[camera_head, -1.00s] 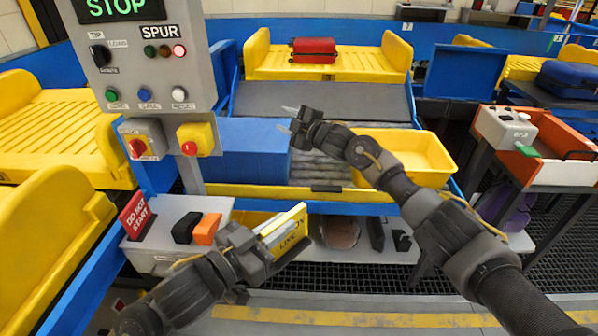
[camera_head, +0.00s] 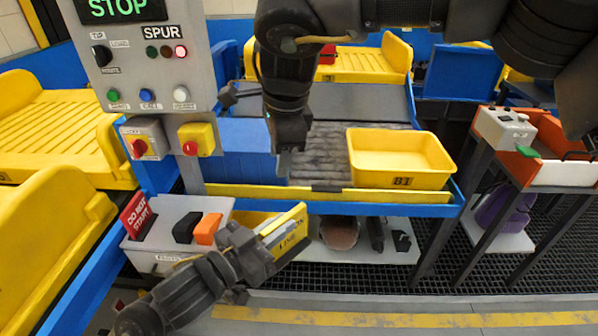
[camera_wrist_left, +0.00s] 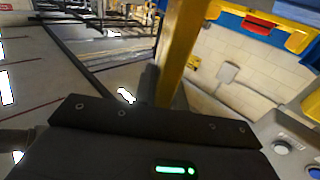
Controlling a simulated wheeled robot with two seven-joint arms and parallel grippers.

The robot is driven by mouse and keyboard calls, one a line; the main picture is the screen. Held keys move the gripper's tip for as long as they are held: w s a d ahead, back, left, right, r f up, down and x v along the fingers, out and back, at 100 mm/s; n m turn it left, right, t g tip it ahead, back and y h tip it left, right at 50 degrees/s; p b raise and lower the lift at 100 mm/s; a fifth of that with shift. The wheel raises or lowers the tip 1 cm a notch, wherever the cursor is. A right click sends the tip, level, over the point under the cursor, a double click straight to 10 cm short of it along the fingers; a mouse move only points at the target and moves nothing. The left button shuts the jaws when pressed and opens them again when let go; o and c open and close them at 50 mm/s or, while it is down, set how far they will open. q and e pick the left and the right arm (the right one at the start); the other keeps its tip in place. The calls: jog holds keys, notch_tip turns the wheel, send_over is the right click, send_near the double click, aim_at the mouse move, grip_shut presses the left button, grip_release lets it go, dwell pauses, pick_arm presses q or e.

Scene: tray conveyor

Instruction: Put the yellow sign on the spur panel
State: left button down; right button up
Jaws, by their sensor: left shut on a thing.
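The spur panel (camera_head: 128,78) is a grey upright board at the upper left, with a green STOP display, a SPUR label, lamps, a selector knob and push buttons. My left gripper (camera_head: 270,252) is low in the centre, below and right of the panel. It is shut on the yellow sign (camera_head: 297,216), which is tilted and has a pale printed face. In the left wrist view a yellow strip (camera_wrist_left: 180,45), apparently the sign, rises from the dark jaws. My right gripper (camera_head: 284,160) points down over the conveyor, left of the yellow tray; its jaw opening is unclear.
A yellow tray (camera_head: 400,177) marked B1 stands on the conveyor, with a blue box (camera_head: 240,140) left of it. Two switch boxes, one yellow (camera_head: 204,138), hang below the panel. A pale bin (camera_head: 165,258) with a red DO NOT START sign (camera_head: 136,214) stands below them.

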aim_at(300, 219)
pick_arm(q)
jog(key=shift+w+d+f, duration=0.1)
jog(key=shift+w, duration=0.15)
pick_arm(e)
jog(key=d+n, duration=0.1)
jog(key=s+d+f+n+g+h, duration=0.1)
jog(key=s+d+f+n, duration=0.1)
jog(key=d+n, duration=0.1)
jog(key=shift+s+g+h, duration=0.2)
jog(key=shift+g+h, duration=0.1)
pick_arm(q)
jog(key=shift+s, duration=0.15)
pick_arm(e)
jog(key=shift+s+r+n, duration=0.1)
jog(key=shift+s+n, duration=0.25)
jog(key=shift+n, duration=0.55)
jog(key=shift+w+f, duration=0.1)
jog(key=shift+f, duration=0.15)
notch_tip(300, 219, down, 12)
jog(key=shift+r, duration=0.2)
jog(key=shift+c, duration=0.2)
grip_shut()
pick_arm(q)
jog(key=c, duration=1.4)
grip_release()
jog(key=shift+o, duration=0.2)
